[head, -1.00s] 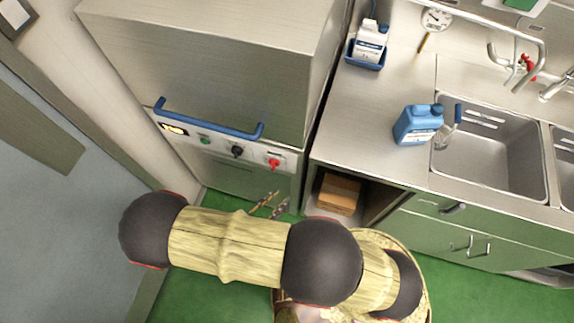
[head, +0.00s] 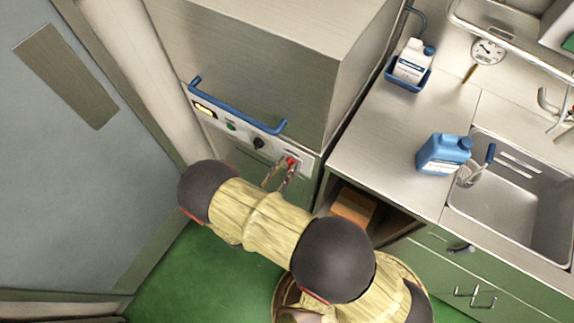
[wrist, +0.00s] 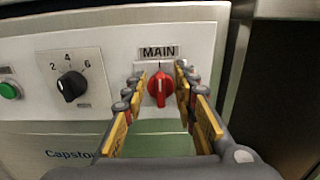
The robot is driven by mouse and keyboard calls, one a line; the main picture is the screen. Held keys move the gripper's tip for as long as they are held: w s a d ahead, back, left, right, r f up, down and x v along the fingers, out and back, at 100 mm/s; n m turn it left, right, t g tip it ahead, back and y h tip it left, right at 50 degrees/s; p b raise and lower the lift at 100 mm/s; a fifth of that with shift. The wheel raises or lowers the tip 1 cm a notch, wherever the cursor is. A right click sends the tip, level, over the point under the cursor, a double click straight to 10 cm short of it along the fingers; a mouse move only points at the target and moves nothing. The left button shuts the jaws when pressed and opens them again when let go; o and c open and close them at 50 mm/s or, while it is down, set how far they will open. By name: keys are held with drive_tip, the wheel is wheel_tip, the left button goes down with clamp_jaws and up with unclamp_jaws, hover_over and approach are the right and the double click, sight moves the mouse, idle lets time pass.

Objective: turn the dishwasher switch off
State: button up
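The dishwasher (head: 270,55) is a steel hood machine with a blue handle bar and a control panel on its front. Its red switch (wrist: 159,88), under the label MAIN, sits at the panel's right end and also shows in the head view (head: 292,161). The red knob's grip stands about upright, pointing at the mark above it. My gripper (wrist: 165,78) is open, with one finger on each side of the red switch. The fingertips are close to the panel. I cannot tell whether they touch the knob.
A black dial (wrist: 71,86) and a green button (wrist: 9,90) sit left of the switch. A steel counter (head: 380,140) with a blue jug (head: 440,155) and sink stands to the right. An open shelf holds a cardboard box (head: 353,206). Green floor is free at lower left.

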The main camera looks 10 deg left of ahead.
drive_tip(key=shift+w+d, duration=0.25)
drive_tip(key=shift+w, duration=0.4)
drive_tip(key=c, duration=0.3)
drive_tip(key=c, duration=0.4)
clamp_jaws()
